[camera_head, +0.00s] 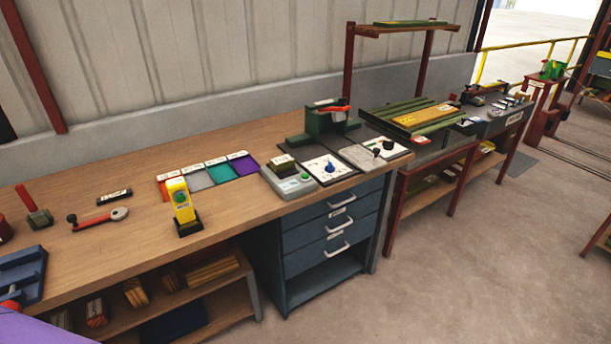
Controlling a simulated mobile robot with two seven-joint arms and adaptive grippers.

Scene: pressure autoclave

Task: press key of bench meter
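A light grey box-shaped device (275,187) sits at the front edge of the wooden bench, right of the middle. It looks like the bench meter, with a raised dark green block and a small green round key (305,176) on its top. A yellow upright instrument (180,198) with a small green spot stands in a black holder to its left; I cannot read a label on either. Neither of my grippers shows in the head view. A purple shape fills the lower left corner; I cannot tell what it is.
The wooden bench (130,252) has clear room between the yellow instrument and the grey device. Four-coloured mats (232,166) lie behind. White plates with knobs (328,168) and a dark green press (323,122) stand to the right. A ratchet wrench (100,218) lies left.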

